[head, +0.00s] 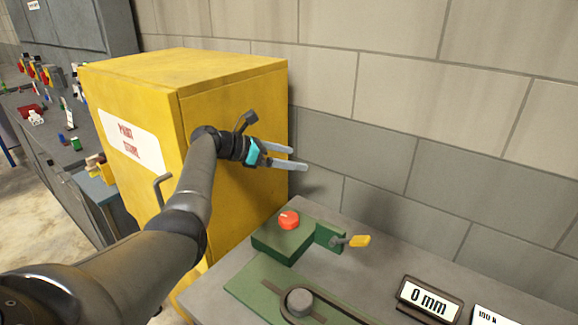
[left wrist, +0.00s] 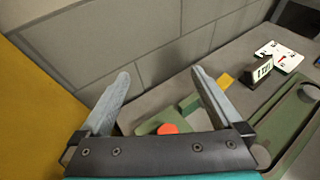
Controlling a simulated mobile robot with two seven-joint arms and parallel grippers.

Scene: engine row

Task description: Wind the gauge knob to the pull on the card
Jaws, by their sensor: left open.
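A green box (head: 285,240) with a round red knob or button (head: 289,220) stands on the grey bench. A yellow-tipped lever (head: 359,241) sticks out from its side. A grey round piece (head: 299,302) sits on a green plate (head: 251,284) inside a dark loop. I cannot tell which part is the gauge knob. A display (head: 430,299) reads "0 mm". A white card (head: 493,317) beside it is cut off and seems to read "100 N"; the left wrist view shows it too (left wrist: 279,55). My left gripper (head: 298,158) is open and empty, above and behind the box. My right gripper is out of view.
A yellow cabinet (head: 235,110) stands close behind my left gripper. A block wall (head: 400,155) runs along the bench's back. Another bench (head: 60,140) with small parts is at the far left. The bench strip along the wall (head: 395,263) is clear.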

